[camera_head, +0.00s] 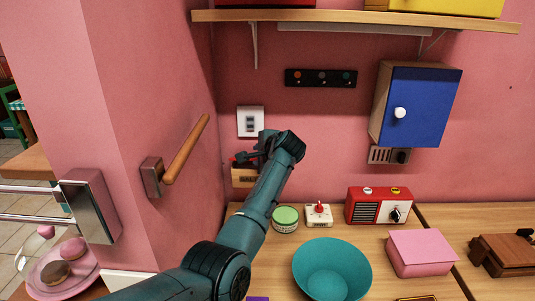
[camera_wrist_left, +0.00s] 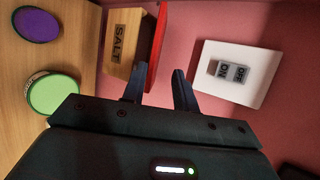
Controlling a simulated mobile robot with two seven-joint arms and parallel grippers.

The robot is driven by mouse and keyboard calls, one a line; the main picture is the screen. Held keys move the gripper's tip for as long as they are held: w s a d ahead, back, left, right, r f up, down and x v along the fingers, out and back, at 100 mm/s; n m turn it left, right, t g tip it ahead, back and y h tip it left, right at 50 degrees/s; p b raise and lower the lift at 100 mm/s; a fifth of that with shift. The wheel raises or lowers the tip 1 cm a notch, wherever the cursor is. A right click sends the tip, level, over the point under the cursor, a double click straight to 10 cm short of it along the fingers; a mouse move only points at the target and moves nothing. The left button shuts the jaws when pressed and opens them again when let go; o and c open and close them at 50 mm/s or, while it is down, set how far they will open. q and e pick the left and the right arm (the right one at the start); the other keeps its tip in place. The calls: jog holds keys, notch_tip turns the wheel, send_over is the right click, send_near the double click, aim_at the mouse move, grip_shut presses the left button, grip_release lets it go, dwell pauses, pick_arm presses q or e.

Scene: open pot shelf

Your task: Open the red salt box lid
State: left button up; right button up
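The salt box is wooden with "SALT" on its front (camera_head: 245,180), low on the back wall near the corner; it also shows at the top of the left wrist view (camera_wrist_left: 121,45). Its red lid (camera_wrist_left: 157,45) appears as a thin slanted strip along the box's top. My left gripper (camera_head: 249,156) is at the box, hiding much of it and the lid in the head view. In the left wrist view its fingers (camera_wrist_left: 159,82) are apart, with the lid's front edge appearing between them, closer to the box-side finger. I cannot tell whether they touch it. My right gripper is out of view.
A light switch plate (camera_head: 250,121) is just above the gripper. A wooden bar (camera_head: 187,148) sticks out from the left wall. A green-topped jar (camera_head: 286,218), white timer (camera_head: 318,215), red radio (camera_head: 378,206) and teal bowl (camera_head: 332,270) stand on the counter below.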

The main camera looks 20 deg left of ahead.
pick_arm(q)
jog(key=b+v, duration=0.1)
jog(key=v, duration=1.1)
jog(key=shift+s, duration=0.15)
